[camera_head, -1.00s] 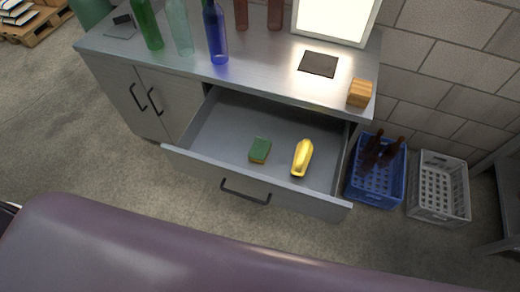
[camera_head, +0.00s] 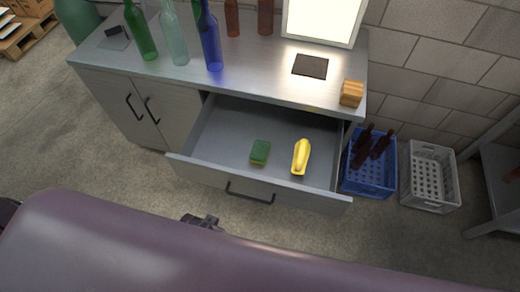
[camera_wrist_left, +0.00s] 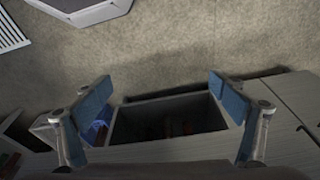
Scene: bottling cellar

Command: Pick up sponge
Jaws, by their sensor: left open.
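The sponge (camera_head: 260,152), green on top with a yellowish lower edge, lies in the open drawer (camera_head: 210,178), left of a yellow object (camera_head: 300,157). In the left wrist view, my left gripper (camera_wrist_left: 162,88) is open, with its two blue-padded fingers wide apart and nothing between them. A dark box-like opening shows beyond the fingers there; I cannot make out the sponge in it. In the head view, a small dark part of an arm or gripper shows above the purple surface, outside the drawer front and apart from the sponge. My right gripper is not recognisable.
The counter (camera_head: 265,82) above the drawer carries several bottles, a dark flat square (camera_head: 310,66), a wooden block (camera_head: 351,93) and a bright panel (camera_head: 322,20). A blue crate (camera_head: 368,178) with brown bottles and a grey crate (camera_head: 429,177) stand right of the drawer.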

